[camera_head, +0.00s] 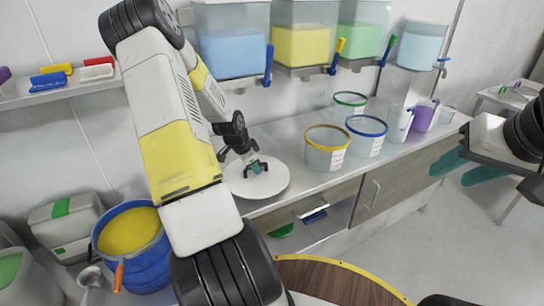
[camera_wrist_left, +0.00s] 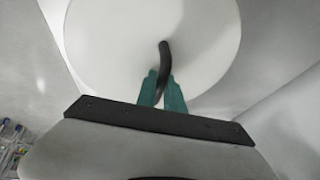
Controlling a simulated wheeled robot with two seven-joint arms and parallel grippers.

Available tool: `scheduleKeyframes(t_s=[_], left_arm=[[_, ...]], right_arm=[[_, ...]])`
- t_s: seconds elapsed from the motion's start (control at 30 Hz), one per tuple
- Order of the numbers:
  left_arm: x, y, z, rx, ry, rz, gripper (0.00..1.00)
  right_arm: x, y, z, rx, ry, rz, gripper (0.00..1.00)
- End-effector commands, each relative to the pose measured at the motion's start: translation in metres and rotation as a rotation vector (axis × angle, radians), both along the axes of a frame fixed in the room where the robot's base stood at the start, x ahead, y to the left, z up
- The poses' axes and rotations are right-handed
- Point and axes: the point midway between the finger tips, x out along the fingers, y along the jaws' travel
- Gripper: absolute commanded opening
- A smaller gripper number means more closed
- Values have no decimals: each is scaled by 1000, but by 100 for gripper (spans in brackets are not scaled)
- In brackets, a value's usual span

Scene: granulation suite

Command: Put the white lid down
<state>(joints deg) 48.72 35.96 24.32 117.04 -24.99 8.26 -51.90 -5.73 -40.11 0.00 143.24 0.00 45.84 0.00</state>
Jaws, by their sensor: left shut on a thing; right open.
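The white lid (camera_head: 270,183) is a round disc at the left part of the counter in the head view. My left gripper (camera_head: 258,168) is shut on its dark handle. In the left wrist view the lid (camera_wrist_left: 110,40) fills the upper middle, with the curved black handle (camera_wrist_left: 164,62) between the teal fingertips of my left gripper (camera_wrist_left: 162,90). I cannot tell whether the lid touches the counter or is just above it. My right gripper (camera_head: 460,170) is open and empty at the right edge of the head view, apart from the counter.
The steel counter (camera_head: 290,135) holds clear tubs with yellow (camera_head: 325,147), blue (camera_head: 366,135) and green (camera_head: 349,104) rims. A purple cup (camera_head: 423,116) stands further right. Tanks of blue (camera_head: 232,50) and yellow liquid (camera_head: 302,46) hang above. A drawer (camera_head: 310,203) below stands open. A blue barrel (camera_head: 132,255) stands at lower left.

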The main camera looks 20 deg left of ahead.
Motion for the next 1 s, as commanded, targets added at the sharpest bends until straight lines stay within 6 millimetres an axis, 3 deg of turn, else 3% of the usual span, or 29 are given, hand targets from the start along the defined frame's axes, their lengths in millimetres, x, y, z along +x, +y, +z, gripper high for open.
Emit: scheduleKeyframes(t_s=[0.37, 0.4, 0.5, 0.8, 1.0], left_arm=[[0, 0, -7, 0, -2, -1, 0], [0, 0, -8, 0, -2, -1, 14], [0, 0, -8, 0, -2, -1, 34], [0, 0, -6, 1, -1, 0, 34], [-11, 5, 19, 2, -2, 3, 34]], right_arm=[[0, 0, 0, 0, 0, 0, 42], [0, 0, 0, 0, 0, 0, 42], [0, 0, 0, 0, 0, 0, 42], [0, 0, 0, 0, 0, 0, 42], [0, 0, 0, 0, 0, 0, 42]])
